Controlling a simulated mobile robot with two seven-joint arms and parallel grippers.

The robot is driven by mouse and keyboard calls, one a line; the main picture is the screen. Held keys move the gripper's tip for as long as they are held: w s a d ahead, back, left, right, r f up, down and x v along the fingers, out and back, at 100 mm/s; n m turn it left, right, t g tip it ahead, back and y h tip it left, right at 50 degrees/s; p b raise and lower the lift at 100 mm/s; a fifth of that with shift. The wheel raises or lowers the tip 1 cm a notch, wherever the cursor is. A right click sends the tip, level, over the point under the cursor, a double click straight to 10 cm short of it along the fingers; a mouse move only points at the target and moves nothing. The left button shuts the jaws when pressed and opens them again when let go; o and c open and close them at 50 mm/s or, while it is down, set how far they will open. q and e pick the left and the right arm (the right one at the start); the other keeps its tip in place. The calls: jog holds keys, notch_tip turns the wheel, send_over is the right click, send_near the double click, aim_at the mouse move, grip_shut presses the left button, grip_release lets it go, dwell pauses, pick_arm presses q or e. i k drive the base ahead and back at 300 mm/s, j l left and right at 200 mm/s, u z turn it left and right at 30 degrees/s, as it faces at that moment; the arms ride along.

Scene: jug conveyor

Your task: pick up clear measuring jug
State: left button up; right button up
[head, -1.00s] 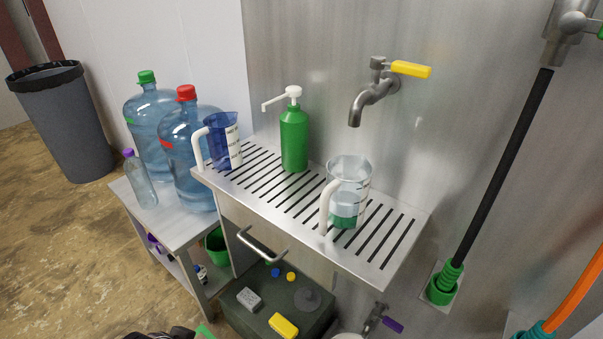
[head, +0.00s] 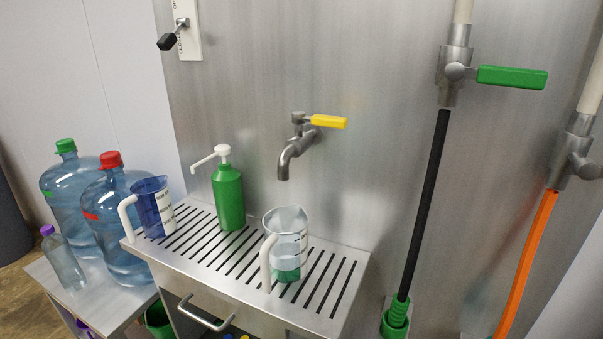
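The clear measuring jug (head: 287,240) stands upright on the slotted metal shelf (head: 340,318), toward its right part. It has a white handle on its left side and looks green at the bottom. It stands below and close to the tap with the yellow lever (head: 297,145). A blue measuring jug (head: 153,208) with a white handle stands at the left end of the same shelf. Neither of my grippers shows in the head view.
A green pump bottle (head: 228,190) stands between the two jugs. Large blue water bottles (head: 118,228) and a small bottle with a purple cap (head: 63,258) stand on a side table at left. A black hose (head: 425,205) and an orange hose (head: 525,265) hang at right.

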aim_at(283, 254)
jog(key=k+l+u, duration=0.25)
jog(key=k+u, duration=0.15)
jog(key=u, duration=1.35)
jog(key=z, duration=1.4)
jog(key=k, duration=0.05)
